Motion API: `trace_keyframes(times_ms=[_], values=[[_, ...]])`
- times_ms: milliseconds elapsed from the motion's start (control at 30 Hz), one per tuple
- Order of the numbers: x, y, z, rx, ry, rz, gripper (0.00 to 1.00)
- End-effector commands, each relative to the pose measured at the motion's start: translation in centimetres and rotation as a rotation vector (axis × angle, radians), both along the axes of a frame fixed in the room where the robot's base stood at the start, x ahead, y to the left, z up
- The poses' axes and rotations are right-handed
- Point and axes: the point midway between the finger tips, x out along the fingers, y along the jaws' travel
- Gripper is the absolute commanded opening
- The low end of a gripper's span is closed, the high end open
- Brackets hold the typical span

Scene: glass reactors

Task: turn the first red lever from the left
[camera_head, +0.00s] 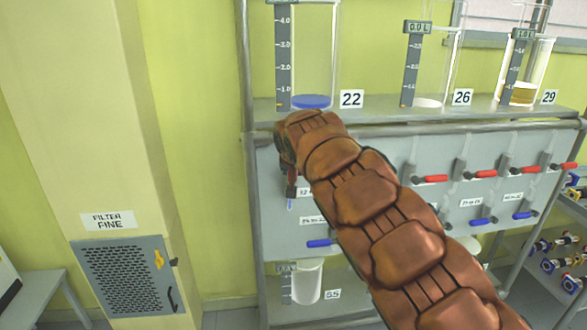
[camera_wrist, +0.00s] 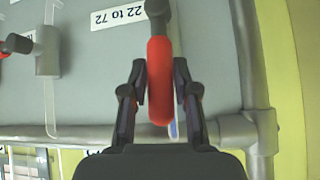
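The first red lever (camera_wrist: 159,80) shows large in the wrist view, between the two fingers of my gripper (camera_wrist: 160,85). Its grey pivot end is at the top of that picture and its red handle runs straight down from it. The fingertips sit close against both sides of the handle and appear shut on it. A label reading "22 to 72" (camera_wrist: 117,16) is beside the lever. In the head view my arm covers most of this lever, and my gripper (camera_head: 284,155) is at the upper left of the grey panel (camera_head: 268,225).
Further red levers (camera_head: 435,178) lie horizontal to the right on the panel. A blue lever (camera_head: 319,243) is below my gripper. Glass vessels (camera_head: 313,60) stand on the shelf above. The frame post (camera_head: 247,70) is close at the left.

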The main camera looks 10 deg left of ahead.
Motion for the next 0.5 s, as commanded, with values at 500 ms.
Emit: trace_keyframes(times_ms=[500], values=[[-0.04, 0.0, 0.2, 0.001, -0.003, 0.001, 0.51]])
